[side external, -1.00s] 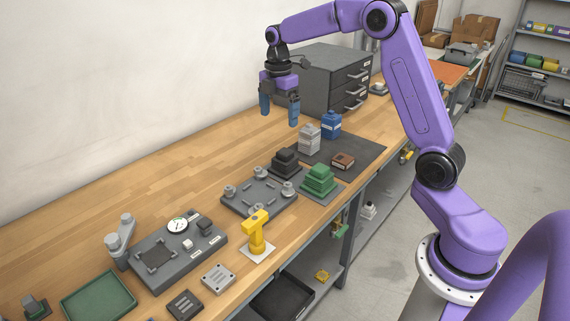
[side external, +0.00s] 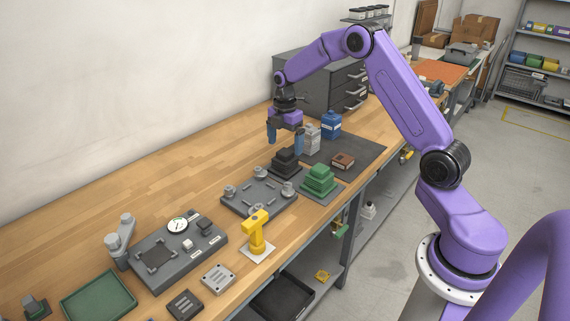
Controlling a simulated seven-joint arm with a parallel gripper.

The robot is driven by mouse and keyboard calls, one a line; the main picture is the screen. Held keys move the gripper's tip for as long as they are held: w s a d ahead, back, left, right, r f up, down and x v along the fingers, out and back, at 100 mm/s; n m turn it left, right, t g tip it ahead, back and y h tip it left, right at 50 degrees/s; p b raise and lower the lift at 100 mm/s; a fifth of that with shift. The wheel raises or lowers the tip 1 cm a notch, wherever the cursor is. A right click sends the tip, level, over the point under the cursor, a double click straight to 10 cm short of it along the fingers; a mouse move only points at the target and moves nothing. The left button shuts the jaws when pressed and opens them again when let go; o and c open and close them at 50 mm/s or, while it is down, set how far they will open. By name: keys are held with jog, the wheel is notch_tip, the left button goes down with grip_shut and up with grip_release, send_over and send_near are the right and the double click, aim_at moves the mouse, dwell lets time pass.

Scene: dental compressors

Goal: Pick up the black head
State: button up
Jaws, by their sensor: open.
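The black head (side external: 286,163) is a dark stepped block on the bench, just behind the grey plate with posts and left of the green stepped block. My gripper (side external: 285,138) has blue fingers and is open and empty. It hangs pointing down above the black head. A gap shows between the fingertips and the head's top, though the exact height is hard to tell from this angle.
A green stepped block (side external: 318,180) stands close to the right. A grey stepped block (side external: 311,139) and a blue container (side external: 331,124) stand behind. The grey plate (side external: 252,204) with posts lies in front. The bench to the left (side external: 150,180) is clear.

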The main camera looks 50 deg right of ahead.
aim_at(285, 151)
jog(key=shift+f, duration=2.95)
jog(key=c, duration=1.6)
jog(key=shift+r, duration=0.2)
